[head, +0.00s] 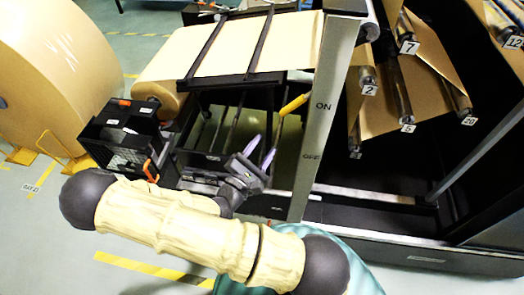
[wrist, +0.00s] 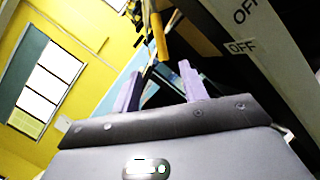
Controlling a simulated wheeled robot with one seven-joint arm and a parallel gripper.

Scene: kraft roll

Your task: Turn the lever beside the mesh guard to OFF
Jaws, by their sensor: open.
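The lever has a yellow handle (head: 293,105) that slants up and right, its tip close to the ON label (head: 323,106) on the grey post. The OFF label (head: 311,156) is lower on that post. In the wrist view the yellow handle (wrist: 160,36) is beyond the fingers, near the top, with an OFF label (wrist: 242,46) to its right. My gripper (head: 260,153) has its lavender fingers apart and empty, below and left of the handle. In the wrist view my gripper (wrist: 160,70) shows a clear gap between fingers.
A large kraft roll (head: 55,70) stands at far left. Brown paper (head: 240,45) runs over the machine frame above the lever. Numbered rollers (head: 398,85) are right of the grey post (head: 333,90). Yellow-marked floor is open at lower left.

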